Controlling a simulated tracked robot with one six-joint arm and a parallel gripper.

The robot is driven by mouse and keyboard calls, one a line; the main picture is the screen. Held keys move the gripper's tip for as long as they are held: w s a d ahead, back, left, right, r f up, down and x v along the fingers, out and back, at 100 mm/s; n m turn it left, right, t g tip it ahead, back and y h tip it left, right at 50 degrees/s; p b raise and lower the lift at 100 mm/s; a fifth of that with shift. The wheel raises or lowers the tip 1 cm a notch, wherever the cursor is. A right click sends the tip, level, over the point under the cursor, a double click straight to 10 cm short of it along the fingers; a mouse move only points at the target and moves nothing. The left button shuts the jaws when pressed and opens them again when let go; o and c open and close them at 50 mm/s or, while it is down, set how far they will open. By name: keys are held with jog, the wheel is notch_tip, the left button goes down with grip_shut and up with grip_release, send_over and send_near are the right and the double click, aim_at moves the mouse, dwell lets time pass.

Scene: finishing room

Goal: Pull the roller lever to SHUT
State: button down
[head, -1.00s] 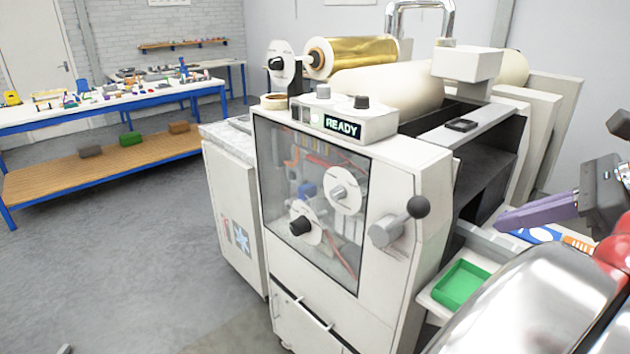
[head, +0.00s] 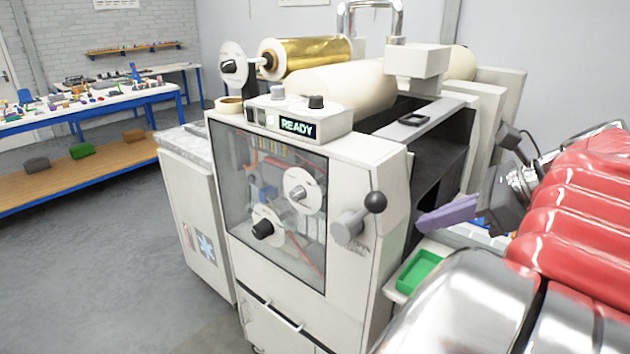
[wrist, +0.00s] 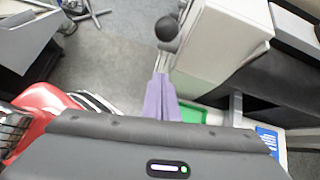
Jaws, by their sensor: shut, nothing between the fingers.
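The roller lever (head: 358,221) is on the right side of the white machine's front panel, a grey hub with an arm rising to the right and ending in a black ball knob. The knob also shows in the wrist view (wrist: 166,29). My gripper (head: 420,226) has purple fingers that are shut and empty, a little right of the knob in the head view. In the wrist view the purple fingers (wrist: 161,78) point toward the knob, apparently apart from it. The lettering by the hub is too small to read.
The machine's display (head: 297,126) reads READY. A green tray (head: 418,271) sits below my gripper at the machine's right side. Rollers and a gold foil roll (head: 305,56) are on top. Open grey floor (head: 125,260) lies to the left.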

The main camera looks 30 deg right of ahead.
jog(key=shift+w+a, duration=0.45)
jog(key=shift+w, duration=0.4)
jog(key=shift+w+a, duration=0.45)
jog(key=shift+w, duration=0.45)
jog(key=shift+w+a, duration=0.45)
jog(key=shift+w, duration=0.4)
jog(key=shift+d, duration=0.1)
